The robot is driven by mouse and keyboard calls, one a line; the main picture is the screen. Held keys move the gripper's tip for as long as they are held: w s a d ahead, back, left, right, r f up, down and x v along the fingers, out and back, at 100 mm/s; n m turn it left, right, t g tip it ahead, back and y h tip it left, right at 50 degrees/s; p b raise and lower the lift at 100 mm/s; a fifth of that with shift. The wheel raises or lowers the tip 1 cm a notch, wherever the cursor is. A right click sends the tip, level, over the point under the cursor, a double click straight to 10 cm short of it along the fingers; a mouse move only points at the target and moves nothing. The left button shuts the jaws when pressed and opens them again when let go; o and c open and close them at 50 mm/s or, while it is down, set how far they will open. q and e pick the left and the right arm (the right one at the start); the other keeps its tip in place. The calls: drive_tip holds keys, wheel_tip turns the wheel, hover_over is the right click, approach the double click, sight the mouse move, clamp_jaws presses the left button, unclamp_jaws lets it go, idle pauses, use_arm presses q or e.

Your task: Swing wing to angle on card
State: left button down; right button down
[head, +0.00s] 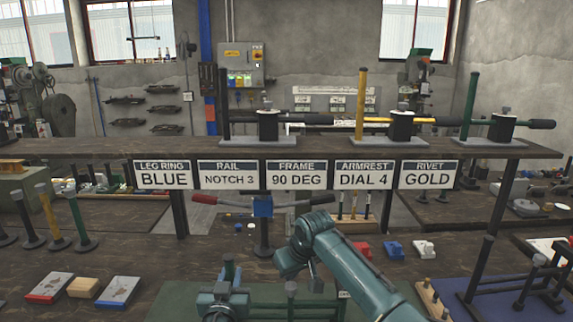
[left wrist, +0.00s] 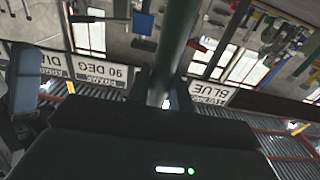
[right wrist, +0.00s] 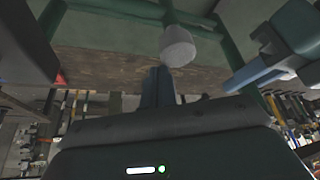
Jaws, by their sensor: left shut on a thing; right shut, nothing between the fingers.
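The card reading "FRAME 90 DEG" (head: 295,174) hangs in the middle of the card row on the shelf front. My left gripper (left wrist: 160,98) is shut on a dark green bar (left wrist: 178,38), which runs up and away from the fingers in the left wrist view. I take this bar for part of the wing, but its angle cannot be read. My right gripper (right wrist: 159,76) is shut and empty. A pale round knob (right wrist: 178,46) on a green tube is just beyond its fingertips; touching or apart is unclear. In the head view my right arm hides part of the work area.
A green mat (head: 180,300) lies at the front centre. Red and white blocks (head: 45,288) lie at left; a blue mat (head: 478,290) with dark posts is at right. The shelf (head: 60,148) spans the back.

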sight(291, 290)
drive_tip(key=shift+s, duration=0.15)
drive_tip(key=shift+s+a, duration=0.15)
drive_tip(key=shift+s, duration=1.25)
drive_tip(key=shift+s, duration=1.2)
drive_tip(key=shift+s, duration=0.85)
